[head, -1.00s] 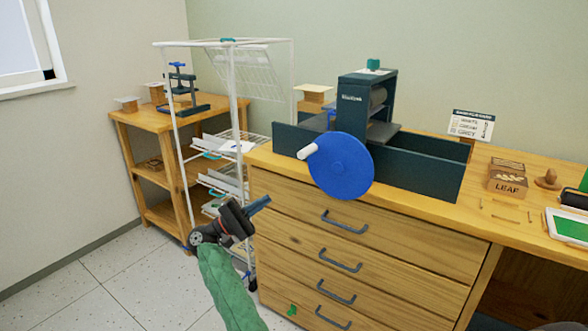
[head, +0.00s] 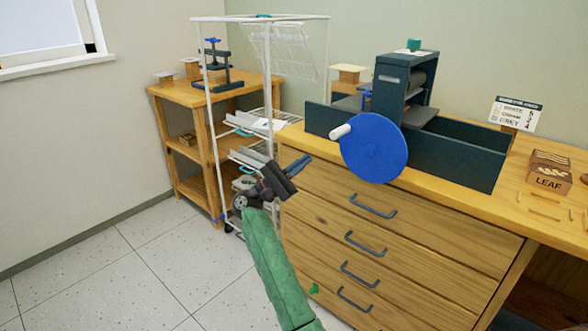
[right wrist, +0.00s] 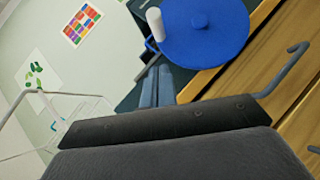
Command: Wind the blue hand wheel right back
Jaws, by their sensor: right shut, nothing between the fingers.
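The blue hand wheel (head: 376,150) is a flat disc on the front side of a dark printing press (head: 402,90) on the wooden cabinet. Its white handle (head: 341,131) sticks out at the wheel's upper left. My right gripper (head: 302,164) is shut and empty, below and left of the handle and apart from it. In the right wrist view the closed fingers (right wrist: 157,88) point up toward the wheel (right wrist: 212,35), with the white handle (right wrist: 155,23) just beyond their tips. My left gripper is in neither view.
A white wire rack (head: 267,70) stands left of the cabinet, close behind my right gripper. The cabinet (head: 400,230) has protruding drawer handles under the wheel. A wooden shelf unit (head: 180,120) stands further left. The floor (head: 90,280) at lower left is clear.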

